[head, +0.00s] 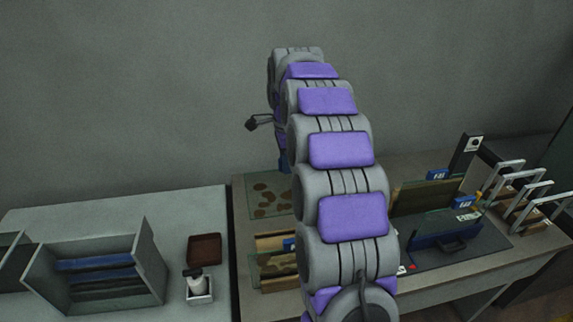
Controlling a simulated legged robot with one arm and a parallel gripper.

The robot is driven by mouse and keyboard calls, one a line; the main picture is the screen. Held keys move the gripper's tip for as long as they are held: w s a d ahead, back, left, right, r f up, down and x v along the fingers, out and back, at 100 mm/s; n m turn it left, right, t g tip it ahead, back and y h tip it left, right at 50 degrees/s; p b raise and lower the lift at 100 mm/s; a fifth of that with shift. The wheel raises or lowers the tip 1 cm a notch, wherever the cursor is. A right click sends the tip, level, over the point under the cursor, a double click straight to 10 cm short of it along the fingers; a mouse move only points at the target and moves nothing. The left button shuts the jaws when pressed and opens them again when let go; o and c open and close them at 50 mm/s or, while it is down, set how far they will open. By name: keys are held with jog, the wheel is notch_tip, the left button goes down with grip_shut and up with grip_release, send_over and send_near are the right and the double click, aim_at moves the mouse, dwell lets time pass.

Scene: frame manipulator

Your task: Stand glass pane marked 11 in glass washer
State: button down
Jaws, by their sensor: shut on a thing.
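A glass pane with brown spots (265,200) shows left of my arm, upper middle of the table. A blue piece (284,164) shows at its top, just below the end of my arm. My gripper (283,151) is mostly hidden behind my own arm links; it is shut, apparently on this spotted pane. I cannot read a mark on the pane. I cannot tell for sure whether this station is the glass washer.
A wooden rack (268,273) with a tagged pane stands left of my arm. Several pale looped frames (540,186) stand at the far right. On the left counter are a grey slotted rack (148,262), a brown box (204,248) and a white bottle (195,282) in a holder.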

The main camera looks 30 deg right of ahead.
notch_tip(320, 180, up, 11)
jog(key=p, duration=0.6)
jog(key=shift+f, duration=0.25)
